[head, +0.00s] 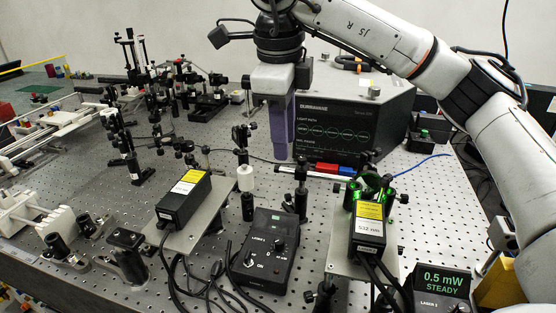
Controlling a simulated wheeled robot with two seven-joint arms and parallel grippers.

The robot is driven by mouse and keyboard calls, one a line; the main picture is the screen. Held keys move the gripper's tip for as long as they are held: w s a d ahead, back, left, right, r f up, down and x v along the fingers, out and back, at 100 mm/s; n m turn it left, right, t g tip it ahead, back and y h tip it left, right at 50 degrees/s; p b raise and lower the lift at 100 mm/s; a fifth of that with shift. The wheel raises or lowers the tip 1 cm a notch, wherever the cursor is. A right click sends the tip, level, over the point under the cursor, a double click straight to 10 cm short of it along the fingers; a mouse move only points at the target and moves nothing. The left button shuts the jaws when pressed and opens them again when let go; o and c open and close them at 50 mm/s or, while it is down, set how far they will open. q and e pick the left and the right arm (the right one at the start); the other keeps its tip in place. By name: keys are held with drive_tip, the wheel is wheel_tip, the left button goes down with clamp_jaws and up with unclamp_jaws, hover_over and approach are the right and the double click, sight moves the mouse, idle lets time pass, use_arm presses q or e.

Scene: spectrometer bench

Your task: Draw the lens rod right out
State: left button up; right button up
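My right gripper (282,130) points straight down near the middle of the head view, with long purple-grey fingers. It is seen nearly edge-on, so the gap between the fingers does not show. I see no rod in it. A dark upright post (301,195) with a small mount on top stands on the bench below and slightly right of the fingertips. I cannot tell which post is the lens rod. My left gripper is not in view.
A dark spectrometer box (352,120) stands behind my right gripper. Two lasers (185,198) (369,228) sit on plates in front. A controller (264,253) and a power readout (441,283) stand near the front edge. Optics crowd the left; cables lie in front.

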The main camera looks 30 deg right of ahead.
sight(284, 168)
drive_tip(key=f, duration=0.3)
drive_tip(key=shift+w+d+f+b, duration=0.1)
drive_tip(key=shift+w+f+b, duration=0.2)
drive_tip(key=shift+w+b, duration=0.05)
drive_tip(key=shift+w+d+f, duration=0.15)
drive_tip(key=shift+d+f, duration=0.05)
drive_tip(key=shift+f, duration=0.75)
clamp_jaws()
